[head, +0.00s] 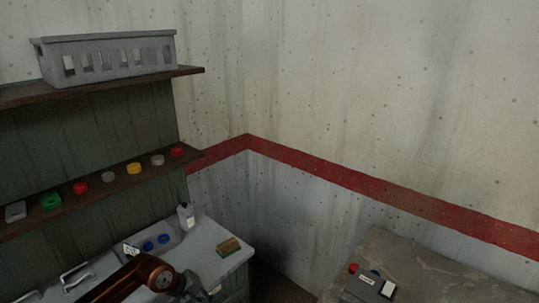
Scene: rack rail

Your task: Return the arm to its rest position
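A copper-brown arm link of mine (128,281) with a round grey joint cap comes in at the bottom left, over the grey counter (208,262). A dark part, which looks like my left gripper (193,290), shows beside the joint at the bottom edge. Its fingers cannot be made out, so I cannot tell whether it is open or holds anything. My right arm and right gripper are not in view.
Above are a shelf of coloured caps (120,184) and a grey crate (107,57). A stone-topped surface (428,266) with a dark device (369,288) stands right.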

